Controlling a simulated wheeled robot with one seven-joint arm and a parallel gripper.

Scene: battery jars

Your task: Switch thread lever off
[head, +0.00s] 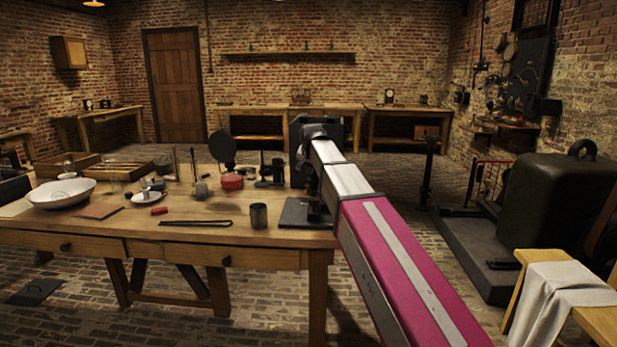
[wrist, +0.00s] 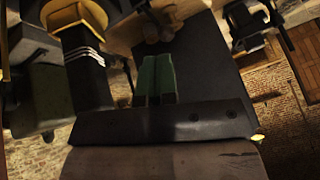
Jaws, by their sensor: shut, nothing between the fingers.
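My gripper (wrist: 155,62) shows in the wrist view as two green fingers pressed together, with nothing between them. Just beyond the fingertips is a brown knobbed piece (wrist: 158,24); I cannot tell whether they touch it. Left of the fingers stands a dark cylinder with white thread-like bands (wrist: 85,52). A dark flat plate (wrist: 212,58) lies behind and right of the fingers. In the head view my arm reaches to the right end of the table, over a dark base plate (head: 303,213), and hides most of what stands there. I cannot clearly make out the thread lever.
The wooden table (head: 200,232) holds a white bowl (head: 62,193), a metal cup (head: 259,216), a red round container (head: 231,181) and a dark disc on a stand (head: 222,147). A bench with a cloth (head: 560,285) stands at right. Brick floor is open between.

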